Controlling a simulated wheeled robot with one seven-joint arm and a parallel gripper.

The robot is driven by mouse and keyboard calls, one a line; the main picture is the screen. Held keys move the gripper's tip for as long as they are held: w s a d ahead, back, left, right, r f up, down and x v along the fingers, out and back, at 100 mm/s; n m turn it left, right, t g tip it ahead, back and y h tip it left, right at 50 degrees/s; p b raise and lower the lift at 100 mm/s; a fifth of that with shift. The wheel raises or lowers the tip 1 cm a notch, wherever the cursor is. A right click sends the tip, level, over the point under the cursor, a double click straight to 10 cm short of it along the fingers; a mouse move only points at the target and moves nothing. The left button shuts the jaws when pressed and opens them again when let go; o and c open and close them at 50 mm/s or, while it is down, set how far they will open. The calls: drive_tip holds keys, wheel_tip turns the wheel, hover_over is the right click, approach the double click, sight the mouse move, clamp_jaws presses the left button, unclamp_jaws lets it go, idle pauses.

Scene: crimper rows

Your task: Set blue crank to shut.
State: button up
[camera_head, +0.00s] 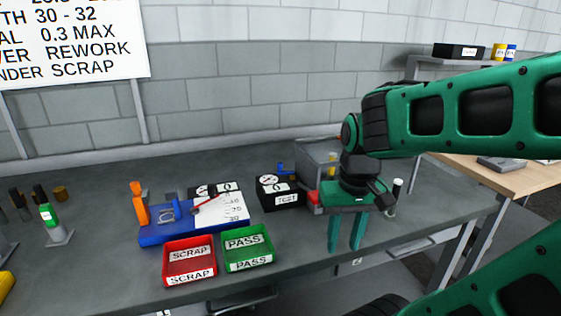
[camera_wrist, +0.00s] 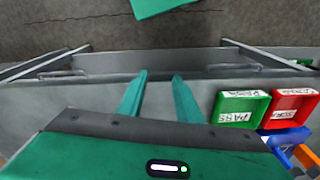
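A small blue crank (camera_head: 284,167) shows just above and behind the black TEST box (camera_head: 279,198) in the middle of the workbench. Its lower part is hidden by the box, and I cannot tell its setting. It does not show in the wrist view. My gripper (camera_head: 345,248) hangs fingers down to the right of the TEST box, near the bench's front edge. Its two green fingers are apart with nothing between them; they also show in the wrist view (camera_wrist: 159,75).
A red SCRAP tray (camera_head: 190,278) and a green PASS tray (camera_head: 247,262) sit at the front. A blue fixture (camera_head: 152,238) with an orange handle (camera_head: 139,208) stands behind them. A grey bin (camera_head: 312,157) stands behind my gripper. A white-capped marker (camera_head: 396,188) is at right.

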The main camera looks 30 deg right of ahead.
drive_tip(key=w+a+r+n+t, duration=0.2)
drive_tip(key=w+a+n, duration=0.1)
drive_tip(key=w, duration=0.6)
drive_tip(key=n+t, duration=0.2)
drive_tip(key=n, duration=0.2)
approach(280, 163)
drive_tip(key=shift+y, duration=0.4)
drive_tip(key=x, duration=0.8)
drive_tip(key=shift+w+d+f, duration=0.2)
drive_tip(key=shift+d+f, duration=0.05)
drive_tip(key=shift+d, duration=0.15)
drive_tip(key=shift+c, duration=0.4)
clamp_jaws()
